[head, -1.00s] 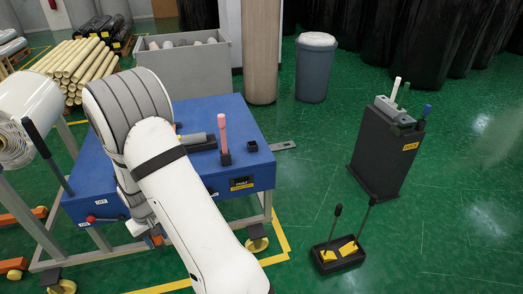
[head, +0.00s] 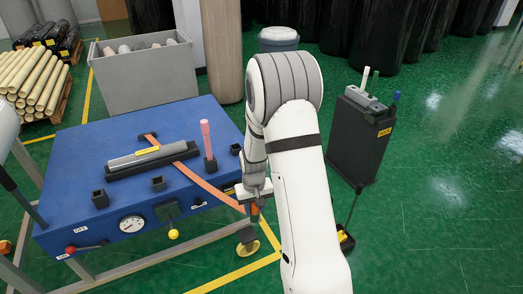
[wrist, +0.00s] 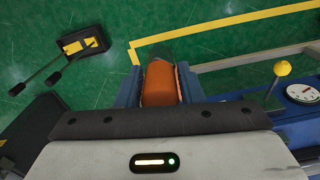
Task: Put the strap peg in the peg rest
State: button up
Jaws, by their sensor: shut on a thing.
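My gripper (head: 254,205) is shut on an orange peg-like piece (wrist: 160,83) just off the right front corner of the blue table (head: 75,155). The held piece seems to be the strap peg at the strap's end. Small black square sockets stand on the table: one at front left (head: 100,199), one at front middle (head: 158,184) and one at right (head: 235,149). I cannot tell which is the peg rest. A pink peg (head: 206,138) stands upright in a black holder.
The table front carries a gauge (head: 131,224), a yellow knob (head: 173,234) and a red-knobbed lever (head: 70,250). A black cart (head: 357,140) stands right. Green floor is open at right.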

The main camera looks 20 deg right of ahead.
aim_at(236, 151)
jog(key=z, duration=0.2)
jog(key=i, duration=1.7)
jog(key=u, duration=0.05)
